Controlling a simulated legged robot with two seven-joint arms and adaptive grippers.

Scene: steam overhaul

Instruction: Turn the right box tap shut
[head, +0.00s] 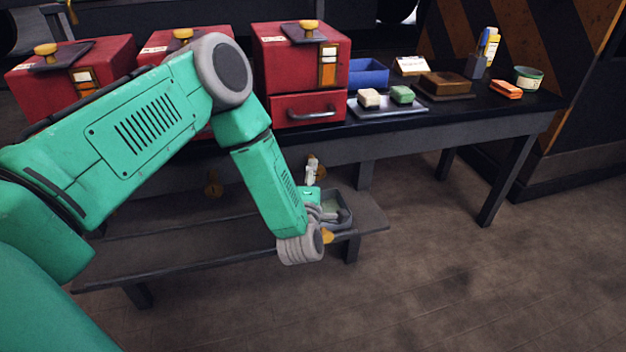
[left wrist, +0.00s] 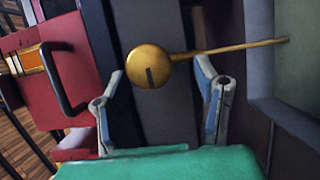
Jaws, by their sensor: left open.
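The right red box (head: 301,70) stands on the dark workbench, with a drawer and handle below it. In the left wrist view the tap (left wrist: 148,66) has a round brass head with a dark slot and a long thin lever that points right. The fingers of my left gripper (left wrist: 161,70) are open, one on each side of the round head; I cannot tell whether they touch it. The lever passes over the right finger's tip. My right gripper is in neither view.
A grey tray (head: 343,222) sits on the low shelf (head: 180,245), close to my left wrist. Another brass tap (head: 213,185) hangs further left. A blue bin (head: 368,74) and a sponge tray (head: 388,109) stand on the bench (head: 470,108). The floor at right is clear.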

